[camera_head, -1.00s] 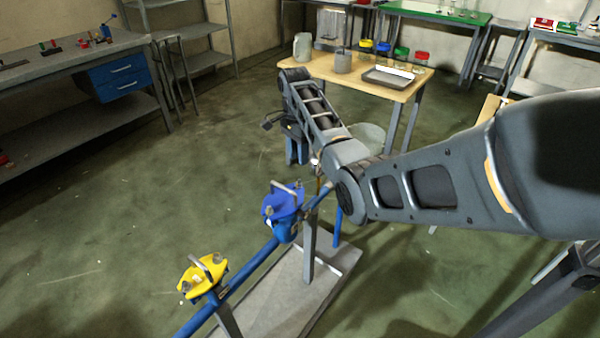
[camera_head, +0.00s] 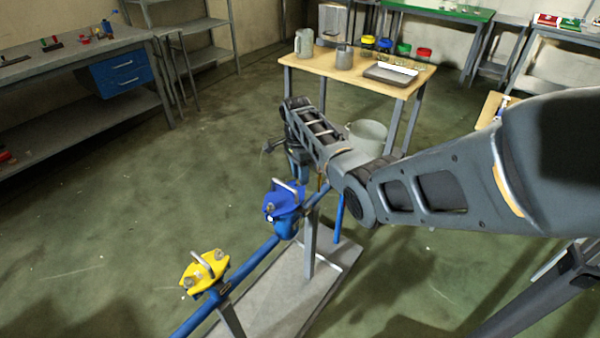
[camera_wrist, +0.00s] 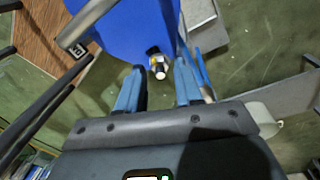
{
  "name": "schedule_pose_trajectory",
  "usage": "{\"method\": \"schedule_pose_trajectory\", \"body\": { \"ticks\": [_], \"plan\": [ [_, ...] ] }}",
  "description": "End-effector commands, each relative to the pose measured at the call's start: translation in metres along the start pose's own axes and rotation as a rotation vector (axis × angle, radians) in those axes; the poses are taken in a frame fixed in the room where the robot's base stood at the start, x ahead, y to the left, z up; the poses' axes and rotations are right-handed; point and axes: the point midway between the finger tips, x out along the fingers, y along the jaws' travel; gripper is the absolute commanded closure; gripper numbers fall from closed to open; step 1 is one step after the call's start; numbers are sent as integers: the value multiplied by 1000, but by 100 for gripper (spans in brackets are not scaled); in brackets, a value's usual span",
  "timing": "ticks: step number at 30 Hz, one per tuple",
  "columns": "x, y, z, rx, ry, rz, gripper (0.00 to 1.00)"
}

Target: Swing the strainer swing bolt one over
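The blue strainer (camera_head: 284,200) sits on a blue pipe, with a metal bar handle on its cover. In the wrist view its blue cover (camera_wrist: 135,25) fills the top, and a swing bolt (camera_wrist: 159,66) with a pale tip and a brass-coloured part stands at its near edge. My gripper (camera_wrist: 159,82) is open, with its two blue fingers apart to the left and right of the bolt's line. I cannot tell whether either finger touches the bolt. In the head view my gripper (camera_head: 298,165) is just behind the blue strainer, partly hidden by my arm.
A yellow-topped fitting (camera_head: 204,270) stands nearer on the same blue pipe (camera_head: 250,262), above a grey base plate (camera_head: 285,300). A wooden table (camera_head: 345,72) with jars and a tray stands behind, near a pale bucket (camera_head: 367,137). The floor at left is clear.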

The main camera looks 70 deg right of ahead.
Motion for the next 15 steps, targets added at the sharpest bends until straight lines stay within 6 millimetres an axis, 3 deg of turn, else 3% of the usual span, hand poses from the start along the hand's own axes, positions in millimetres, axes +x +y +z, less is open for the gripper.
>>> {"method": "schedule_pose_trajectory", "body": {
  "ticks": [4,15],
  "plan": [
    [0,0,0,0,0,0,65],
    [0,0,0,-1,0,0,100]
  ]
}}
